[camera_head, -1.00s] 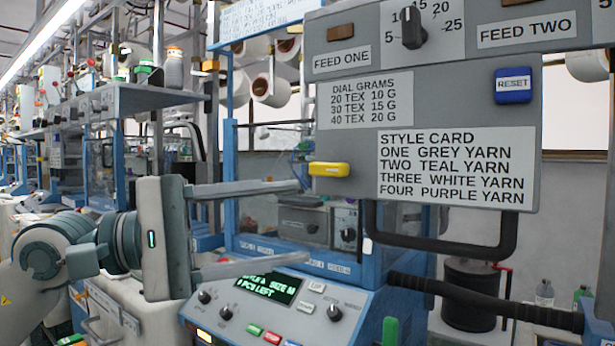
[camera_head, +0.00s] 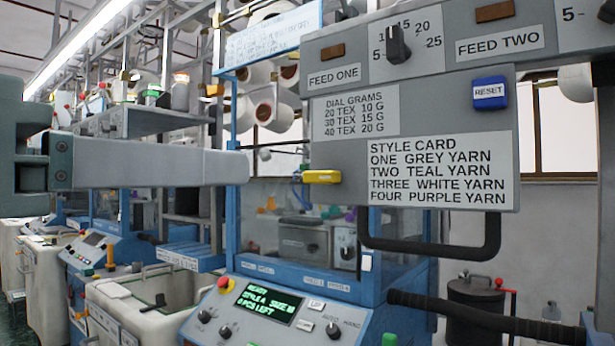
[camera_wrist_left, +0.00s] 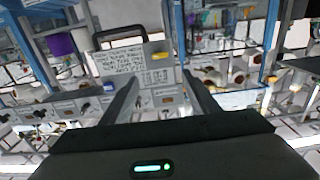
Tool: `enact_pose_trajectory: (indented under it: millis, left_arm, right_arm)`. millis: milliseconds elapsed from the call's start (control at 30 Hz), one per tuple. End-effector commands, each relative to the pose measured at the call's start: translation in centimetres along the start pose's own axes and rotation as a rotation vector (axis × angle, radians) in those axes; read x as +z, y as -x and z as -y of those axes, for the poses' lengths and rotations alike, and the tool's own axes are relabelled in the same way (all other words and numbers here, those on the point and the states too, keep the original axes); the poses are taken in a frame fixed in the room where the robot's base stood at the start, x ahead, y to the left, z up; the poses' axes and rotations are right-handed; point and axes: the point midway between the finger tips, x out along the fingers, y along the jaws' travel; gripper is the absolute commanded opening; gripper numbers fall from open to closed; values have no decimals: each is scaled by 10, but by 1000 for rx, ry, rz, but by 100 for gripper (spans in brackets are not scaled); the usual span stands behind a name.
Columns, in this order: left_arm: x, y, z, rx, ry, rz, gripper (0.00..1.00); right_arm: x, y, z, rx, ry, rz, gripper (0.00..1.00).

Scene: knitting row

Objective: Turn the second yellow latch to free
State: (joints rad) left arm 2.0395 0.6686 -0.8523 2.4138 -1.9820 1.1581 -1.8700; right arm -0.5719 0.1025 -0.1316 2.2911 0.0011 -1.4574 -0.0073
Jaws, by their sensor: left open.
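One yellow latch (camera_head: 322,176) shows in the head view, lying level at the left edge of the grey panel (camera_head: 345,150). It also shows in the left wrist view (camera_wrist_left: 160,57), where the panel appears upside down. I see no other yellow latch for certain. My left gripper (camera_head: 238,167) reaches in from the left, its fingers level and one hiding the other. Its tips appear left of the latch and do not touch it. In the left wrist view the open, empty fingers (camera_wrist_left: 160,78) spread to either side below the latch. My right gripper is out of view.
A black handle (camera_head: 430,247) hangs under the panel, and a ribbed black bar (camera_head: 490,312) runs to the right. A blue reset button (camera_head: 489,94) and dials sit on the panel. The control console (camera_head: 270,310) stands below. Blue frame posts stand behind the gripper.

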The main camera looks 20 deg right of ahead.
Motion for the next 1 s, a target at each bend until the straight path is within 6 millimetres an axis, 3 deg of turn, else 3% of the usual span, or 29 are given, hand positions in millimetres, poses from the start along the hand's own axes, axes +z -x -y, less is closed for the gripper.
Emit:
enact_pose_trajectory:
  millis: [333, 533, 833, 1000]
  left_arm:
    - [0, -2, 0, 1, 4, 2, 55]
    - [0, -13, 0, 2, 5, 3, 55]
    - [-1, -55, -1, 3, 6, 5, 55]
    - [0, -86, -1, 4, 7, 6, 55]
  right_arm:
    - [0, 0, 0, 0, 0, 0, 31]
    - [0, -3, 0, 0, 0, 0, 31]
    - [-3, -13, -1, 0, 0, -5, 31]
    - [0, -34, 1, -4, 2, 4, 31]
